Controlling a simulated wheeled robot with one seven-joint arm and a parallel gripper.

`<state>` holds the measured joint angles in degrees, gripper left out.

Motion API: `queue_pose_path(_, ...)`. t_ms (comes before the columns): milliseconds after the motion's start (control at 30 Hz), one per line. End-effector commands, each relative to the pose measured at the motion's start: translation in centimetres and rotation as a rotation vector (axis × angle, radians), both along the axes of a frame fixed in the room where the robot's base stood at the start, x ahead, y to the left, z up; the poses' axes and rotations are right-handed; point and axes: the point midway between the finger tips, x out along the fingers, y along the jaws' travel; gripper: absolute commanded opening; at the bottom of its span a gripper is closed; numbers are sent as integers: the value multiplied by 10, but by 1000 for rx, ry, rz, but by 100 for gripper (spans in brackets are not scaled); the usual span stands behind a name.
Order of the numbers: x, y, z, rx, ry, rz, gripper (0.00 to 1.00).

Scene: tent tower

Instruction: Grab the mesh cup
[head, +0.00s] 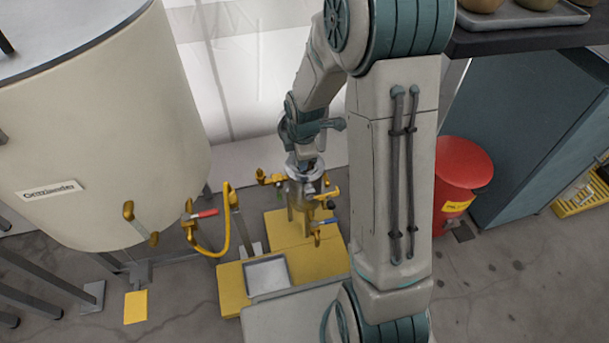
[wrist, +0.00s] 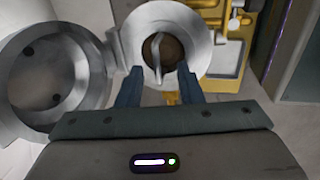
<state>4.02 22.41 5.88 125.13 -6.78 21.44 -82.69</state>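The mesh cup (wrist: 174,52) appears to be the round brown-bottomed insert inside an open metal housing (wrist: 203,40), with a thin bail handle (wrist: 157,55) across its mouth. Its mesh is too small to make out. The housing's round lid (wrist: 45,85) is swung open to the left in the wrist view. My gripper (wrist: 160,75) is open, its two blue fingers spread at the near rim, with the handle between their lines and nothing held. In the head view my gripper (head: 307,166) is just above the metal housing (head: 302,192), which hides the cup.
The housing stands on a yellow base (head: 285,228) with yellow valves and a square metal tray (head: 267,275). A large cream tank (head: 95,125) is at left, with a yellow hose (head: 228,225) beside it. A red bin (head: 462,172) and blue cabinet (head: 535,120) are at right.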

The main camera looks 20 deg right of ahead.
Motion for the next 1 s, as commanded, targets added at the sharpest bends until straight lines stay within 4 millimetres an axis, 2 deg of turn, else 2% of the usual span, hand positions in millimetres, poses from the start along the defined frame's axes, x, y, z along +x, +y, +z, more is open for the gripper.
queue_pose_path(167,0,0,1,0,-1,0,33)
queue_pose_path(300,0,0,1,0,0,0,0)
queue_pose_path(767,0,1,2,1,0,1,0)
queue_pose_path(867,0,1,12,1,-1,1,0)
queue_pose_path(1000,2,1,40,1,-6,1,0)
